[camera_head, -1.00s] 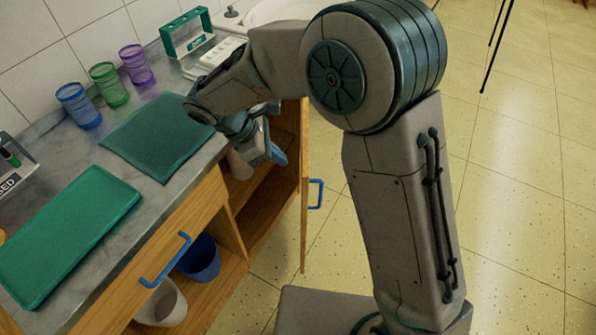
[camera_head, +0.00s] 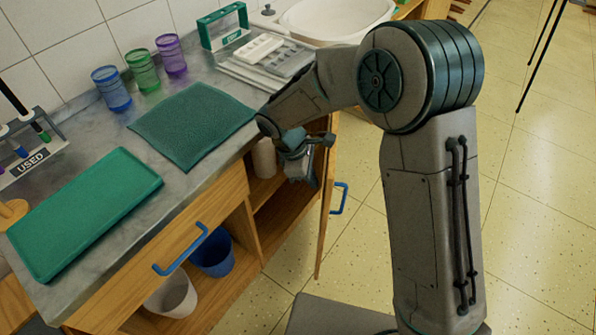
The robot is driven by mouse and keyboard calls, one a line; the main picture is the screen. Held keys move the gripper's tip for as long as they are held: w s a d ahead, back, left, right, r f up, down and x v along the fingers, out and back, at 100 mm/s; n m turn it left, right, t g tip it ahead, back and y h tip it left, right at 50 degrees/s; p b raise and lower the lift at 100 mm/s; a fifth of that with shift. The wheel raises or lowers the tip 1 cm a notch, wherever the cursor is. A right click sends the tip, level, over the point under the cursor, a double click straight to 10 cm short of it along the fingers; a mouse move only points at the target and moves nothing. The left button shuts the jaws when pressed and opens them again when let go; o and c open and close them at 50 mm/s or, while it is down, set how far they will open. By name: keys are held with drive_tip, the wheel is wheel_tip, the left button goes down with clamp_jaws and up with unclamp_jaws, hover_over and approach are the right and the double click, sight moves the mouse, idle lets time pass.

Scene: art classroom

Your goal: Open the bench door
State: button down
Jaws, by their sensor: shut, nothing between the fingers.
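The bench door (camera_head: 327,215) is a wooden panel with a blue handle (camera_head: 340,198) on its outer face. It stands swung out from the bench, seen nearly edge-on, and the cupboard behind it shows open. My gripper (camera_head: 312,181) is at the cupboard opening, on the inner side of the door, below the worktop edge. It is shut and holds nothing. Its fingertips are small and partly dark, and I cannot tell whether they touch the door.
The grey worktop (camera_head: 85,238) carries a green tray (camera_head: 85,212), a green mat (camera_head: 192,122) and several coloured cups. A drawer with a blue handle (camera_head: 180,250) is left of the cupboard. A blue bin (camera_head: 213,255) and a white bin (camera_head: 172,295) stand below.

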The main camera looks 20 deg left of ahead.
drive_tip(key=shift+w+d, duration=0.1)
drive_tip(key=shift+d, duration=0.5)
